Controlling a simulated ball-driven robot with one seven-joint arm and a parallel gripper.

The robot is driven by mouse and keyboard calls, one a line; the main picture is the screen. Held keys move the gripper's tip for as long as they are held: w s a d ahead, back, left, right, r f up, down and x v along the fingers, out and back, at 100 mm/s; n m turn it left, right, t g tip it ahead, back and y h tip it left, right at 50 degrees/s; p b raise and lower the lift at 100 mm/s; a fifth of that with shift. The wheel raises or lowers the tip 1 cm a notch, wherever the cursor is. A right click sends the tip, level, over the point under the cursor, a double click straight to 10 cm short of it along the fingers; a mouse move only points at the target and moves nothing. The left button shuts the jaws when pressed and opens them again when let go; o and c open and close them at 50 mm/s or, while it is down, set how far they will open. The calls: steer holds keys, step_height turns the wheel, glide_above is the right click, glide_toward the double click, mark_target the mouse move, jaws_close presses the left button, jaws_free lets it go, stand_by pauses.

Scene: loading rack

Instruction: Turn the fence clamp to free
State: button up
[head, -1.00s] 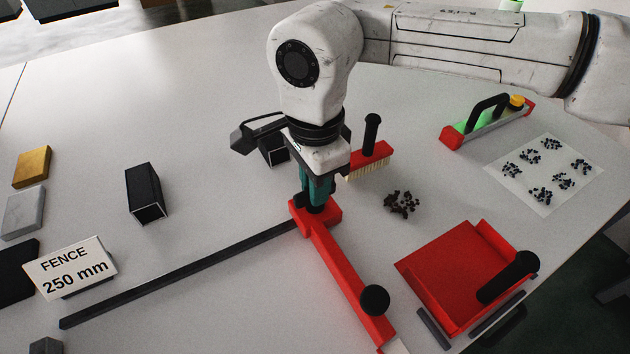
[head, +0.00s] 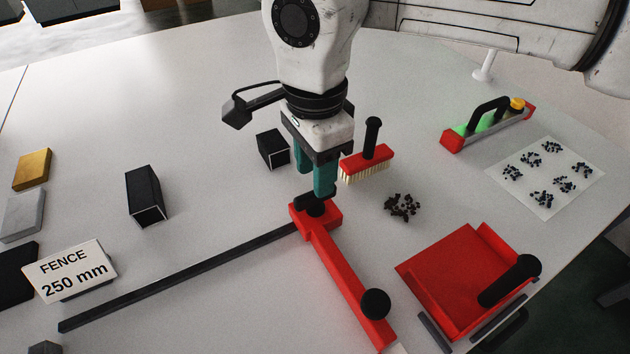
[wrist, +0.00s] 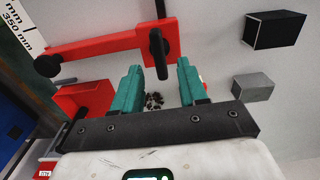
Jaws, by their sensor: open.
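The fence clamp (head: 316,207) is a black lever on a round hub, on top of the red head of the fence (head: 345,285). In the wrist view the clamp lever (wrist: 159,58) lies across the red fence (wrist: 105,45), roughly in line with the black rail. My gripper (head: 314,190) has teal fingers pointing down, just above the clamp. The fingers are open and apart, and nothing is held between them. The wrist view shows my gripper (wrist: 158,68) with the lever centred ahead of the gap.
The black rail (head: 180,277) runs left from the fence head. A red brush (head: 366,160) stands close behind my gripper. A red dustpan (head: 450,270), dark pellets (head: 402,206) and a black block (head: 145,195) lie around. The "FENCE 250 mm" sign (head: 70,270) is at left.

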step_height(320, 180, up, 7)
steer(key=shift+f, duration=0.2)
stand_by(0.5)
